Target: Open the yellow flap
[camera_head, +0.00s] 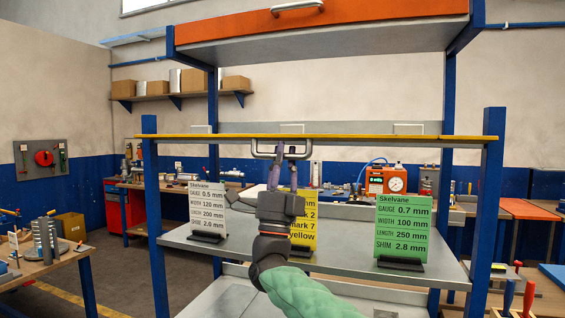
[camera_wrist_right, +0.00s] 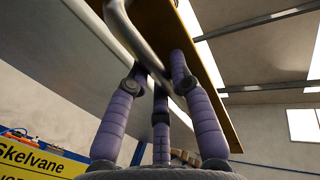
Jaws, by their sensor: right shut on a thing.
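The yellow flap (camera_head: 380,137) shows almost edge-on in the head view, as a thin, level yellow strip across the blue-posted rack. Its metal bar handle (camera_head: 263,153) hangs at the strip's middle. My right gripper (camera_head: 287,158) reaches up from below and is shut on this handle. In the right wrist view, the purple fingers (camera_wrist_right: 158,80) close around the shiny handle bar (camera_wrist_right: 122,22), beside the flap's yellow-brown edge (camera_wrist_right: 212,75). The fingers hide part of the bar. My left gripper is not in view.
An orange flap (camera_head: 340,22) with its own handle sits above. Below, the grey shelf (camera_head: 340,246) bears a white sign (camera_head: 207,207), a yellow sign (camera_head: 304,236) partly behind my gripper, and a green sign (camera_head: 403,230). Blue posts (camera_head: 490,190) flank the rack.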

